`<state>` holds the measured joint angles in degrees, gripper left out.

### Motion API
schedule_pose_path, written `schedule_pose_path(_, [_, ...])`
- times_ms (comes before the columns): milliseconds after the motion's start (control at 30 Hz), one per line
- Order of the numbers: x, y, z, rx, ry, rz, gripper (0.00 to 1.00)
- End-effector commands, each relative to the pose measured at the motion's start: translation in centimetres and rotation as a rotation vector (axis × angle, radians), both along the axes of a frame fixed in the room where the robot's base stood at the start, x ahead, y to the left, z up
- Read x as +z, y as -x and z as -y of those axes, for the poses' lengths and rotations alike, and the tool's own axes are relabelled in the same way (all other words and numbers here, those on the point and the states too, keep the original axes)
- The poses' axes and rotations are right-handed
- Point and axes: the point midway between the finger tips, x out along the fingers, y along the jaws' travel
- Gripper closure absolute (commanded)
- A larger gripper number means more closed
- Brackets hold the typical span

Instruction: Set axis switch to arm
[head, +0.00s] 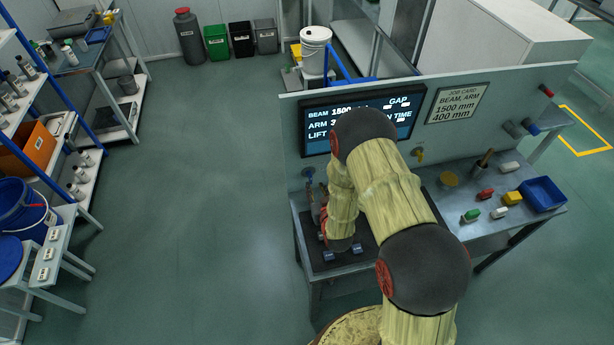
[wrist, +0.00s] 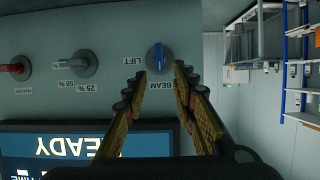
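The axis switch (wrist: 158,57) is a blue bar handle on a round grey base in the upside-down wrist view. Its bar stands vertical in the picture, in line with the BEAM label (wrist: 159,85). The LIFT label (wrist: 133,61) is to its left; no ARM label can be read. In the head view the switch (head: 308,172) is at the panel's left, under the screen. My gripper (wrist: 159,78) is open and empty, its fingertips apart and near the switch, one on each side. Contact cannot be told. My arm mostly hides the gripper (head: 317,192) in the head view.
The screen (head: 318,146) reads BEAM, ARM and LIFT, partly behind my arm. A grey knob (wrist: 84,64) with percent labels and a red knob (wrist: 14,68) are on the same panel. Small blocks and a blue tray (head: 543,194) lie on the bench.

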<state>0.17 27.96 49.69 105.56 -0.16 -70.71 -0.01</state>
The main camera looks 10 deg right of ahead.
Motion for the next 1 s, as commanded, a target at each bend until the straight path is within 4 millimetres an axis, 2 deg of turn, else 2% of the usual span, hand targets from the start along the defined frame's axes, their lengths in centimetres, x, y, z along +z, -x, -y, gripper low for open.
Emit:
schedule_pose_path(300, [-1.7,-4.3,0.0,0.000,0.000,0.000,0.73])
schedule_pose_path(500, [-2.5,-6.2,0.0,0.000,0.000,-0.001,0.73])
schedule_pose_path(867, [-2.7,-6.7,0.0,0.000,0.000,0.000,0.73])
schedule_pose_path(1000, [-2.7,-6.7,0.0,0.000,0.000,0.000,0.80])
